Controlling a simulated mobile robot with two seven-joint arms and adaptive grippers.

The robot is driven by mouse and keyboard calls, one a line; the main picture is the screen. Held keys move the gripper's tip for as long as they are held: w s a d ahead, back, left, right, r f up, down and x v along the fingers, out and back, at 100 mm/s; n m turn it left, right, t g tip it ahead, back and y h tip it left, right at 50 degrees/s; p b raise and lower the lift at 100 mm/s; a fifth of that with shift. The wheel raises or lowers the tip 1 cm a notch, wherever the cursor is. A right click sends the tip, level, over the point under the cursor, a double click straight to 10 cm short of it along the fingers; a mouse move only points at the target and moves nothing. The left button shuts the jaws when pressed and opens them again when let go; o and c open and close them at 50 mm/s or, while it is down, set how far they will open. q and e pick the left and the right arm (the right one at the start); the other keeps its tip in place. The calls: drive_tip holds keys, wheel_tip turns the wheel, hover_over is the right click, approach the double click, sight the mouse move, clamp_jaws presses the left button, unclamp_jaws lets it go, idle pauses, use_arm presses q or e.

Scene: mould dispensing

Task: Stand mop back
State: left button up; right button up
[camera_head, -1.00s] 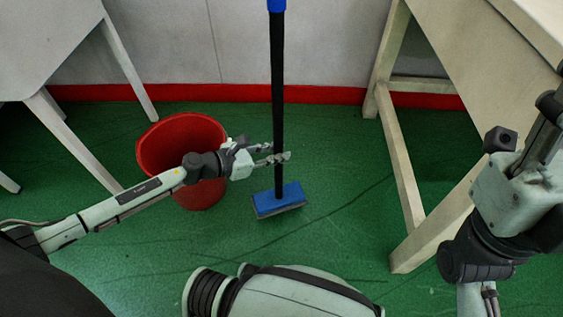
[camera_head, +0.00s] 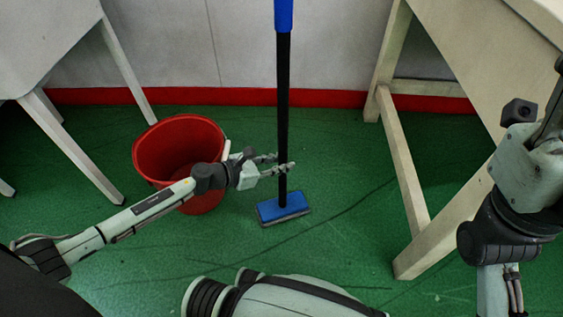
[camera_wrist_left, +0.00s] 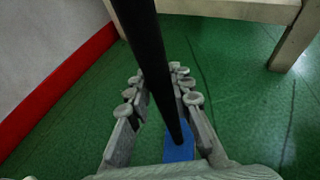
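The mop stands nearly upright, with a black pole (camera_head: 283,110), a blue upper grip (camera_head: 284,15) cut off by the top edge, and a blue head (camera_head: 283,208) low at the green floor. My left gripper (camera_head: 286,167) has its fingers closed in on both sides of the lower pole, a little above the head. The left wrist view shows the black pole (camera_wrist_left: 152,55) between the fingers (camera_wrist_left: 160,95) and the blue head (camera_wrist_left: 178,152) beyond. My right gripper (camera_head: 550,105) is at the right edge, partly cut off, with its fingertips out of view.
A red bucket (camera_head: 180,150) stands left of the mop, behind my left wrist. A white table (camera_head: 60,35) is at the left, and a pale wooden table's leg (camera_head: 405,165) at the right. The wall (camera_head: 180,55) with a red base strip is behind. Floor right of the mop is clear.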

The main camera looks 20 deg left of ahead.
use_arm(q)
drive_tip(key=o, duration=0.5)
drive_tip(key=shift+c, duration=0.2)
